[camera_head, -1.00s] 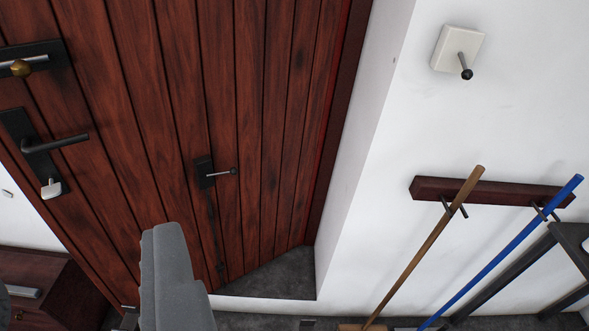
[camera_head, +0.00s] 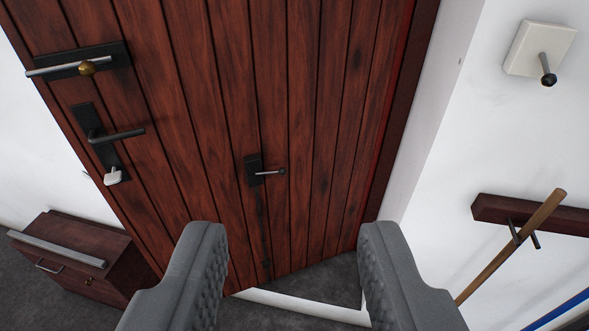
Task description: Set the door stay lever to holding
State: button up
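A small lever with a thin metal stem and dark knob (camera_head: 283,171) sits on a black plate (camera_head: 254,170) low on the red-brown plank door (camera_head: 215,110). It points right, roughly level in the picture. A dark rod runs down the door from the plate to a small dark foot near the bottom edge. I take this to be the door stay lever, though no label shows. My gripper (camera_head: 292,232) is open, its two grey padded fingers wide apart at the bottom of the view. Nothing is between the fingertips, and the lever appears above and beyond them, untouched.
The door also carries a bar with a brass knob (camera_head: 87,67) and a black handle (camera_head: 118,134) with a key-like white piece below. A white wall switch (camera_head: 540,50) and a broom rack (camera_head: 530,213) are right. A dark red cabinet (camera_head: 75,258) stands lower left.

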aim_at(282, 171)
jog(key=z, duration=0.05)
jog(key=i, duration=0.95)
jog(key=u, duration=0.1)
